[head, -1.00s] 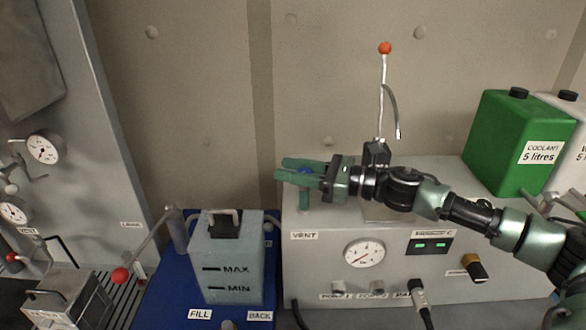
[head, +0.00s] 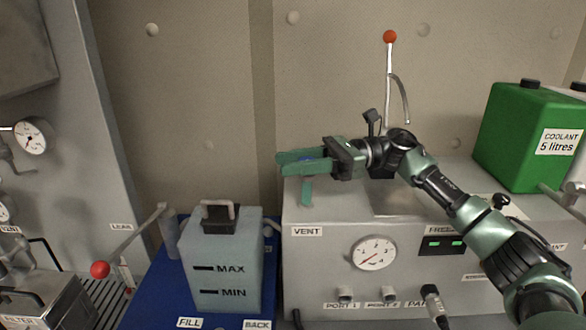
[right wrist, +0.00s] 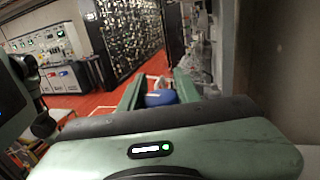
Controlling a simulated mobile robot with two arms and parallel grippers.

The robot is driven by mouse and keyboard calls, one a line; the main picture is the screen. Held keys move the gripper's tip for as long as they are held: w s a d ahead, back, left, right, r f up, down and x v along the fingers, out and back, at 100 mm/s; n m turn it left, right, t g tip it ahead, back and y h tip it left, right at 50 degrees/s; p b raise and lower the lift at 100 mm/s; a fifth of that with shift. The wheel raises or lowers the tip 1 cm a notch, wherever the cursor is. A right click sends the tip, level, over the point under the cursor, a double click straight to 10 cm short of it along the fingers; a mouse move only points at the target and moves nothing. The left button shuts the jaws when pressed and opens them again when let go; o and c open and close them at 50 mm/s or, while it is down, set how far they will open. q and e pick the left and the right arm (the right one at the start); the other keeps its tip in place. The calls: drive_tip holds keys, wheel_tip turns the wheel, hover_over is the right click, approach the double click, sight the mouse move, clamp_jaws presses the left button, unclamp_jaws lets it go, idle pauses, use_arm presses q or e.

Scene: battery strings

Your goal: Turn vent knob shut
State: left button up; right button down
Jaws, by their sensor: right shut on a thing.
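The blue vent knob (head: 307,158) sits on top of a grey machine box (head: 330,215), above the VENT label (head: 307,231). A green part (head: 306,190) shows below the knob. My right gripper (head: 292,162) reaches in from the right, level, with its green fingers around the knob, hiding most of it. In the right wrist view the blue knob (right wrist: 160,99) shows between the two fingers of my right gripper (right wrist: 160,90). How far the knob is turned cannot be seen. My left gripper is not in view.
A MAX/MIN tank (head: 222,262) stands on a blue base to the left of the box. A red-tipped lever (head: 391,75) rises behind my right arm. A green coolant can (head: 517,135) stands at the right. The box front has a gauge (head: 374,253).

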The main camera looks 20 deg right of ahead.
drive_tip(key=shift+r, duration=0.15)
drive_tip(key=c, duration=1.1)
unclamp_jaws()
drive_tip(key=shift+o, duration=0.2)
drive_tip(key=s+d+b, duration=0.1)
drive_tip(key=d+b, duration=0.2)
drive_tip(key=d, duration=0.4)
drive_tip(key=shift+s+d, duration=0.15)
drive_tip(key=shift+d, duration=0.15)
